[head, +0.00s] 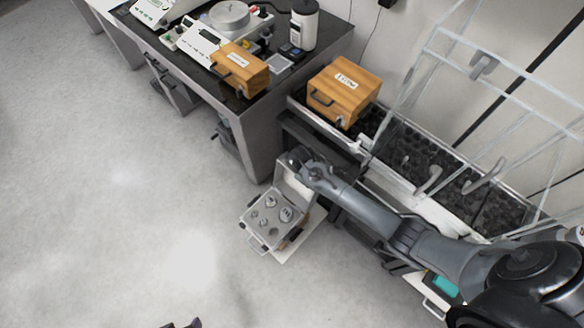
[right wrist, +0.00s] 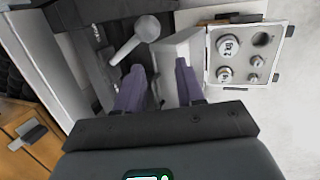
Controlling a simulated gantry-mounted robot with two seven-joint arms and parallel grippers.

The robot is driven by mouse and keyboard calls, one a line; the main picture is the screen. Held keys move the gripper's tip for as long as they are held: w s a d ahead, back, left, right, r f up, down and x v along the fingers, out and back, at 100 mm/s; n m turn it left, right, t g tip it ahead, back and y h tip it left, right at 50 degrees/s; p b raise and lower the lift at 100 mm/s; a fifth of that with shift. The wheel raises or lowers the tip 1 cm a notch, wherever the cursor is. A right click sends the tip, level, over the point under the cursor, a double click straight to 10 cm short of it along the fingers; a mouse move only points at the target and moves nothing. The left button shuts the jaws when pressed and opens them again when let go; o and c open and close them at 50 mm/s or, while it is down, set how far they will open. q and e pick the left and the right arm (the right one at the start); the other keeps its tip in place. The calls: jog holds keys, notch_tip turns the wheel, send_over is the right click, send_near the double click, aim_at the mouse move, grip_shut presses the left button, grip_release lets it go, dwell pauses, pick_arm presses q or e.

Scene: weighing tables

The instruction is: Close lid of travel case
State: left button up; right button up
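The travel case (head: 254,236) is open on a pull-out shelf, with several metal weights in its grey insert; it also shows at the upper right of the right wrist view (right wrist: 282,72). Its pale lid (head: 292,189) stands raised on the side towards my right arm. In the right wrist view the lid (right wrist: 174,55) shows as a light panel beyond and partly between the purple fingers. My right gripper (right wrist: 158,80) has its fingers apart; I cannot tell whether they touch the lid. Only a dark tip of what seems my left gripper (head: 184,323) shows at the bottom edge.
A dark-topped table (head: 290,77) with instruments and a wooden box (head: 240,68) stands at the upper left. Another wooden box (head: 343,90) sits on the neighbouring bench beside a clear-framed enclosure (head: 470,70). The floor (head: 120,200) to the left is clear.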

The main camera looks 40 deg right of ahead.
jog(key=w+t+b, duration=0.2)
jog(key=w+b, duration=0.4)
jog(key=w, duration=0.3)
pick_arm(q)
notch_tip(320, 180, down, 12)
jog(key=b, duration=0.3)
jog(key=shift+s+r, duration=0.15)
pick_arm(e)
jog(key=x, duration=0.7)
jog(key=s+d+x, duration=0.1)
jog(key=x, duration=0.2)
jog(key=shift+w+d+f, duration=0.1)
jog(key=shift+f, duration=0.05)
jog(key=shift+c, duration=0.3)
pick_arm(q)
jog(key=shift+a, duration=0.1)
pick_arm(e)
grip_shut()
